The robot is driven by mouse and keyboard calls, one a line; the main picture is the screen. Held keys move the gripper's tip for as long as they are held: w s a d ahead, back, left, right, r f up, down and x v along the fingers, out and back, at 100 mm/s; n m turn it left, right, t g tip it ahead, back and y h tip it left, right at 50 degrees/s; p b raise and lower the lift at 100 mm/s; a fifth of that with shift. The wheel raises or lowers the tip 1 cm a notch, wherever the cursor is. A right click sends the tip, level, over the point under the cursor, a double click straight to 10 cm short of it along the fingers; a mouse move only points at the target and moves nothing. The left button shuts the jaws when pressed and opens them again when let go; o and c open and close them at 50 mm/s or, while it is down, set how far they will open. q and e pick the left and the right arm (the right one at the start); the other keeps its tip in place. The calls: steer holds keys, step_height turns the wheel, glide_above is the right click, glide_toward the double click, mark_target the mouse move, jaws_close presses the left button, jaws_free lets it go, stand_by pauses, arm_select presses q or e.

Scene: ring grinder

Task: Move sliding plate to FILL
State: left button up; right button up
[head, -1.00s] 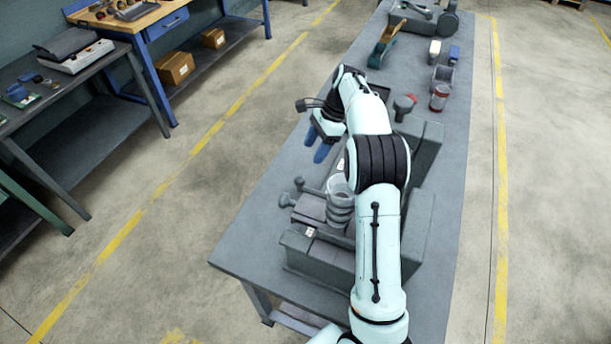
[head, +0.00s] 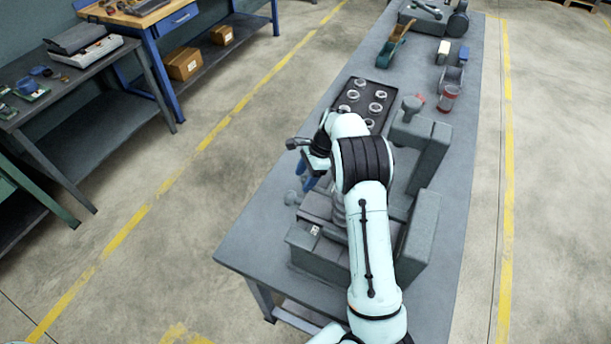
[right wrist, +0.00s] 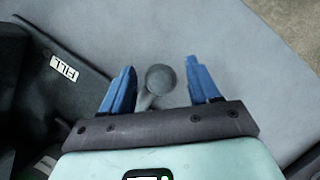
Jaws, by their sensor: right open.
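The grey ring grinder (head: 322,258) stands on the near part of the bench, with a small white label on its front corner. In the right wrist view that label reads FILL (right wrist: 64,69). A round grey knob on a short stem (right wrist: 160,78), which appears to be the sliding plate's handle, sits between my right gripper's blue fingers, with gaps on both sides. My forearm hides most of the sliding plate. My left gripper is not in view.
A dark tray of several rings (head: 347,97) lies behind my arm. The bench's left strip (head: 262,215) is clear.

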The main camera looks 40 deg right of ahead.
jaws_close()
steer(key=s+a, duration=0.1)
steer(key=a, duration=0.1)
steer(key=s+a+b, duration=0.1)
steer(key=a, duration=0.1)
steer(key=s+a+b, duration=0.1)
steer(key=s+a, duration=0.1)
steer(key=a, duration=0.1)
steer(key=shift+w+a, duration=0.1)
steer(key=shift+w, duration=0.1)
jaws_free()
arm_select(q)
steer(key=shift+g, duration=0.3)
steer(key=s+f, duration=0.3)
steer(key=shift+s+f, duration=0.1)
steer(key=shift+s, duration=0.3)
arm_select(e)
steer(key=shift+r, duration=0.1)
